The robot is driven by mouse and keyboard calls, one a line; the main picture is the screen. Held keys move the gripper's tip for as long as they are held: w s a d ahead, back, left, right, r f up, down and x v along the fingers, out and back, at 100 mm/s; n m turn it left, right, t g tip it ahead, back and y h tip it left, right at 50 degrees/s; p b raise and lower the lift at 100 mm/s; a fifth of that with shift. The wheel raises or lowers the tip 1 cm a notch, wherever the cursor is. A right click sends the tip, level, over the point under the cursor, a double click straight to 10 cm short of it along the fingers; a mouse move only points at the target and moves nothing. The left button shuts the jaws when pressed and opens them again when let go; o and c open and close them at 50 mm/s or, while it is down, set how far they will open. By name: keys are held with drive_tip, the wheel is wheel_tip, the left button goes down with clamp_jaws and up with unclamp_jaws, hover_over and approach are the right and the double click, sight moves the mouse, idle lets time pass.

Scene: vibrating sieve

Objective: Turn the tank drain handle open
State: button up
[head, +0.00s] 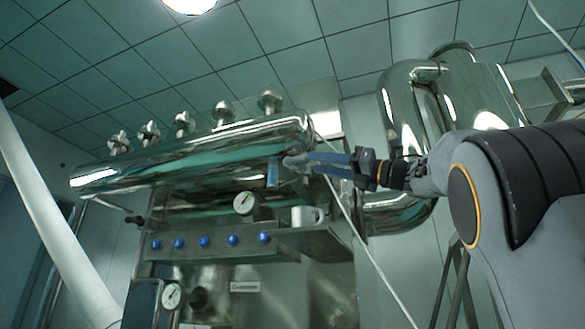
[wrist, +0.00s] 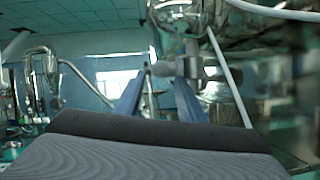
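A polished steel tank (head: 200,158) lies horizontally across the middle of the head view. My gripper (head: 298,161) reaches in from the right to the tank's right end, by a small grey fitting and a short blue piece (head: 272,173) below the tank. I cannot tell for sure whether this is the drain handle. In the wrist view my gripper (wrist: 163,70) has its two blue fingers apart, with a gap between the tips. A grey metal fitting (wrist: 190,64) shows at the right fingertip; whether they touch is unclear. Nothing is clearly held.
A pressure gauge (head: 244,202), a row of blue buttons (head: 205,241) and a white mug (head: 307,215) on a ledge sit below the tank. A thin lever (head: 115,208) stands at the left. A pale cable (head: 350,215) hangs near my gripper. Large steel pipes (head: 405,110) rise behind my arm.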

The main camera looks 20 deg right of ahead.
sight(302, 162)
drive_tip(key=p+x, duration=0.3)
drive_tip(key=x, duration=0.3)
drive_tip(key=shift+a+r+p, duration=0.2)
drive_tip(key=shift+a+p, duration=0.05)
drive_tip(key=shift+p, duration=0.05)
drive_tip(key=shift+w+a+r+p, duration=0.15)
drive_tip(key=shift+w+a+p, duration=0.2)
drive_tip(key=shift+w+a, duration=0.15)
clamp_jaws()
